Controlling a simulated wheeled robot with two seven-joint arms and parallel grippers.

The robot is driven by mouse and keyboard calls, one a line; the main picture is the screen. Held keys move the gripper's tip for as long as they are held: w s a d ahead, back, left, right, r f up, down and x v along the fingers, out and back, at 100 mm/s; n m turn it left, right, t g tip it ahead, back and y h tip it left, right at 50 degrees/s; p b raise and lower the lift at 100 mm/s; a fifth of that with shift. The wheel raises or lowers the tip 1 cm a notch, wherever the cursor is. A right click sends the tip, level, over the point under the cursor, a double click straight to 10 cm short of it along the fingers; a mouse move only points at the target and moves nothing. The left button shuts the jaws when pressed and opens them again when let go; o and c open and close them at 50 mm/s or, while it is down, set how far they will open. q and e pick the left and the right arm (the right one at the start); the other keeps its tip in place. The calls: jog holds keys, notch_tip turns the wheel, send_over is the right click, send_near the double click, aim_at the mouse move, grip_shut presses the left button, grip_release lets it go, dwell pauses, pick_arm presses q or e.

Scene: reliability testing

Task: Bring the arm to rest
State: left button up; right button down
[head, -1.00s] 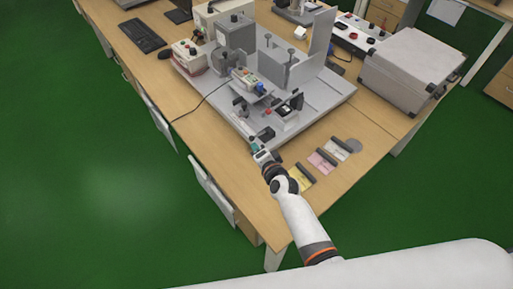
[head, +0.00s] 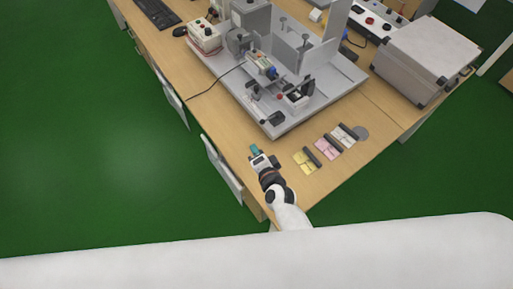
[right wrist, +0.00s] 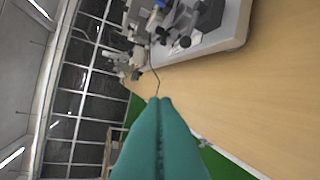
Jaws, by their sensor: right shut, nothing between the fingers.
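My right gripper (head: 255,150) is over the near left part of the wooden table, in front of the grey test rig. Its teal fingers (right wrist: 160,140) are pressed together in the right wrist view, with nothing between them. In the head view the white and black wrist and forearm run down from it to the bottom edge. A broad white part of my own body covers the bottom of the head view. My left gripper is not in view.
The test rig on its grey base plate (head: 300,115) stands just beyond the gripper. Yellow (head: 305,160), pink (head: 327,148) and white (head: 343,135) packets lie to the right. A silver case (head: 425,55) stands at the right. Bare table (head: 220,125) lies left of the gripper.

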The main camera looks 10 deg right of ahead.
jog(key=shift+s+r, duration=0.1)
jog(key=s+d+r+n+g+h, duration=0.1)
jog(key=s+d+r+n+g, duration=0.25)
jog(key=s+d, duration=0.35)
jog(key=s+d+r+n+g+h, duration=0.1)
jog(key=s+d+r+n+g, duration=0.3)
jog(key=s, duration=0.4)
jog(key=s+d+r+n+g+h, duration=0.2)
jog(key=s+d+r+n+g, duration=0.1)
jog(key=s+d+n, duration=0.4)
notch_tip(320, 180, down, 34)
jog(key=s+a+r+m+g+b, duration=0.1)
jog(key=s+a+b, duration=0.1)
jog(key=b, duration=0.5)
jog(key=s+d+f+b, duration=0.1)
jog(key=s+f+b, duration=0.1)
jog(key=s+f, duration=0.6)
jog(key=s+d+f+g+b, duration=0.1)
jog(key=s+d+f+b, duration=0.1)
jog(key=s+f, duration=0.6)
notch_tip(320, 180, down, 5)
jog(key=shift+s+d+f+b, duration=0.1)
jog(key=shift+s+d+b, duration=0.1)
jog(key=shift+b, duration=0.35)
